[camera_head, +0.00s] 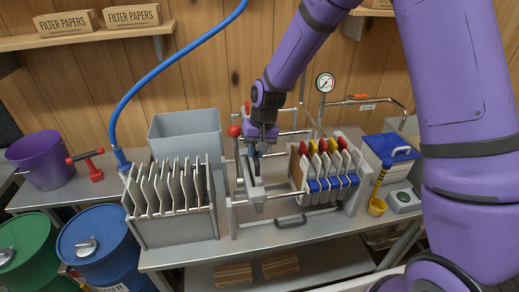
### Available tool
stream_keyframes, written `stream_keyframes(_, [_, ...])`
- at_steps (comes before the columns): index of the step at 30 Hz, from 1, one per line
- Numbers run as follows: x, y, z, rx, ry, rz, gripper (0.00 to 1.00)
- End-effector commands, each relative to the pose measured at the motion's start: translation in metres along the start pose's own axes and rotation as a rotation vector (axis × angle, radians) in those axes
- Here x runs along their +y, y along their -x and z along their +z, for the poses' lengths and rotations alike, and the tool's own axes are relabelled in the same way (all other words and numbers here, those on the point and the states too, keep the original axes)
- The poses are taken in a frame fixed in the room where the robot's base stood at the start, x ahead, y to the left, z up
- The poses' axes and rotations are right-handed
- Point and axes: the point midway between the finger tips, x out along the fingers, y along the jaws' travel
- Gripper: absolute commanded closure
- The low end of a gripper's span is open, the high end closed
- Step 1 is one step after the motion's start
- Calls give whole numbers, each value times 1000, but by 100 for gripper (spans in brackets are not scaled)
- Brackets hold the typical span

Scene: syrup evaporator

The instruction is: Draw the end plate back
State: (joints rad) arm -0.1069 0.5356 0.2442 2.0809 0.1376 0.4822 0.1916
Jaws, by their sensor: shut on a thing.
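The filter press stands on the metal bench, with side rails (275,197) running across it. The end plate (254,188) is a pale grey upright plate at the left part of the rails. My gripper (252,155) comes down from above and is shut at the top of the end plate; its fingers are dark and small, so the exact grip is hard to see. A pack of plates (325,170) with red, yellow and white tops and blue lower parts stands at the right of the press. An open gap lies between the end plate and this pack.
A rack of pale plates (175,215) stands left of the press, with a grey tub (186,133) behind. A red knob (234,131) sits beside my gripper. A gauge (325,83) rises behind the pack. A blue hose (165,65) hangs left. A blue-lidded box (390,148) stands right.

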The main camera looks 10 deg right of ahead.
Motion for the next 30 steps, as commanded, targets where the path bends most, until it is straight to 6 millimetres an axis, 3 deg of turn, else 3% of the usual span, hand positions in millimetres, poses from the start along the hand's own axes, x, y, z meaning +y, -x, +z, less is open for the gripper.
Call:
stream_keyframes(2, [0,0,0,2,1,-1,100])
stream_keyframes(3, [0,1,0,2,1,-1,76])
stream_keyframes(4, [0,0,0,2,1,-1,73])
stream_keyframes(16, [0,10,-1,5,0,0,73])
stream_keyframes(30, [0,90,-1,5,1,0,73])
